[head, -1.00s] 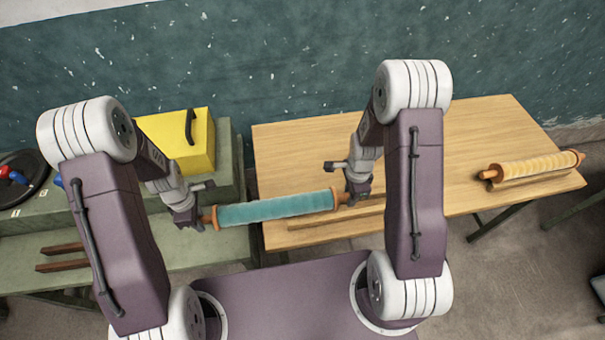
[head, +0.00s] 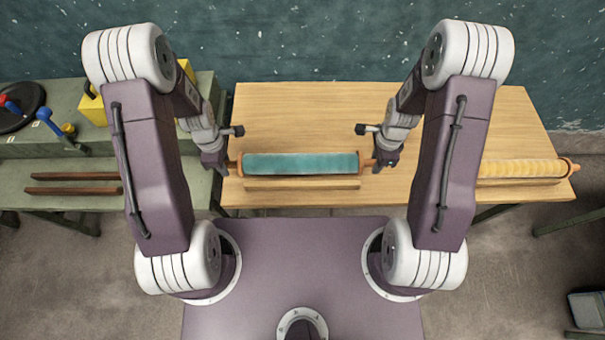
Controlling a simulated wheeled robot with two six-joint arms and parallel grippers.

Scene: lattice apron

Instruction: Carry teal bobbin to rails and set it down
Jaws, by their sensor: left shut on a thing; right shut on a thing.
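The teal bobbin (head: 300,164), a long roll with orange ends, lies level across the middle of the head view. My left gripper (head: 225,164) is shut on its left end, and my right gripper (head: 378,163) is shut on its right end. The bobbin appears just above or behind a pale wooden strip (head: 300,184) on the wooden table; I cannot tell whether it touches it. Two dark brown rails (head: 75,190) lie parallel on the green bench at the left, with nothing on them.
The wooden table (head: 300,110) is mostly clear behind the bobbin. A yellow roll (head: 520,168) lies at its right on a wooden support. The green bench (head: 40,150) holds a yellow box (head: 94,108), a dark round tray (head: 18,105) and coloured-handled items. A narrow gap separates the two surfaces.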

